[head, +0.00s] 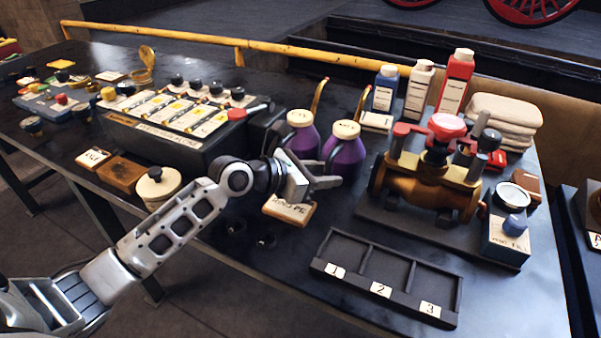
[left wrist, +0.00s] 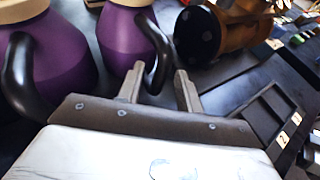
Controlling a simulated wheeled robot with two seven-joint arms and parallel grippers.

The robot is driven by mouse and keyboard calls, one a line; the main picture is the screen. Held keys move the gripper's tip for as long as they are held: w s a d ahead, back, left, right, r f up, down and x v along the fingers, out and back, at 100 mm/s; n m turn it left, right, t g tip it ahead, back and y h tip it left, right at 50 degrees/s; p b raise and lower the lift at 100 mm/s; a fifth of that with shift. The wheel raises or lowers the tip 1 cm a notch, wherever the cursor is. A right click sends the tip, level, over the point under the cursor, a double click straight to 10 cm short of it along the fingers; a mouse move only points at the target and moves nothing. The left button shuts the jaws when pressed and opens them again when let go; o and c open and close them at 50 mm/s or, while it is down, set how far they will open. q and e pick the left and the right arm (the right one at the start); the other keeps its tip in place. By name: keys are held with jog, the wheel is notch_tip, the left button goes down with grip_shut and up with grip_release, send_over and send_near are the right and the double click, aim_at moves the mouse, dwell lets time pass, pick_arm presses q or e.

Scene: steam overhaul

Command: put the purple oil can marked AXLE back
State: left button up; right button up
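Two purple oil cans with cream tops, tall spouts and black handles stand side by side on the bench: a left one (head: 299,138) and a right one (head: 344,153). Their top labels are too small to read surely; the right one may say AXLE. My left gripper (head: 326,176) is open, just in front of the cans. In the left wrist view, its fingertips (left wrist: 160,82) are apart, with the black handle (left wrist: 161,58) of the right can between or just beyond them; contact is unclear. The left can (left wrist: 66,65) shows too. My right gripper is not in view.
A wooden label block (head: 289,210) lies under my left gripper. A black tray (head: 336,285) with compartments 1, 2, 3 is in front. A brass valve assembly (head: 430,185) stands at right, a dark lever box (head: 170,140) at left. Bottles (head: 455,82) stand behind.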

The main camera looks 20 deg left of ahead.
pick_arm(q)
jog(key=v, duration=1.1)
